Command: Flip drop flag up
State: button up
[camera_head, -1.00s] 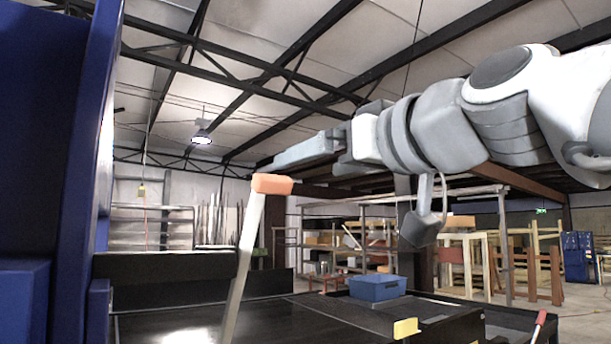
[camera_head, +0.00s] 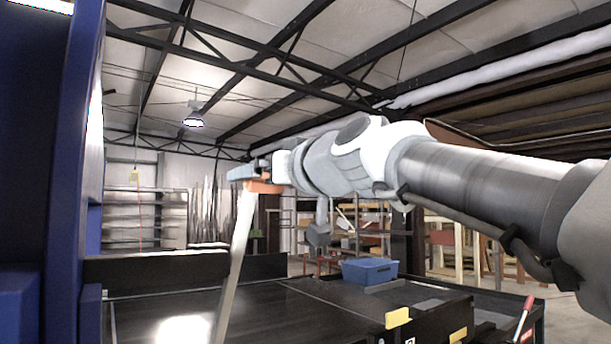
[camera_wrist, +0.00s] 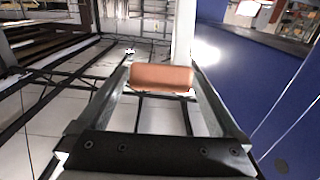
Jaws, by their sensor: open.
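The drop flag is a pale bar (camera_head: 236,265) with an orange tip (camera_head: 264,187). It stands raised above the dark conveyor, leaning slightly to the right. My gripper (camera_head: 243,175) is at the orange tip in the head view, its fingers pointing left. In the wrist view the orange tip (camera_wrist: 161,77) lies between the two spread fingers of my gripper (camera_wrist: 160,66), near their ends. Small gaps seem to show beside it, and I cannot tell if a finger touches it. The pale bar runs on beyond the tip.
A tall blue machine (camera_head: 45,190) stands close on the left. The dark conveyor (camera_head: 270,318) spreads below the arm. A blue bin (camera_head: 369,271) sits at its far right. A red-handled lever (camera_head: 528,304) and yellow tabs (camera_head: 397,318) are at the lower right.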

jog(key=shift+c, duration=0.3)
grip_shut()
jog(key=shift+f+b, duration=0.2)
jog(key=shift+b, duration=0.3)
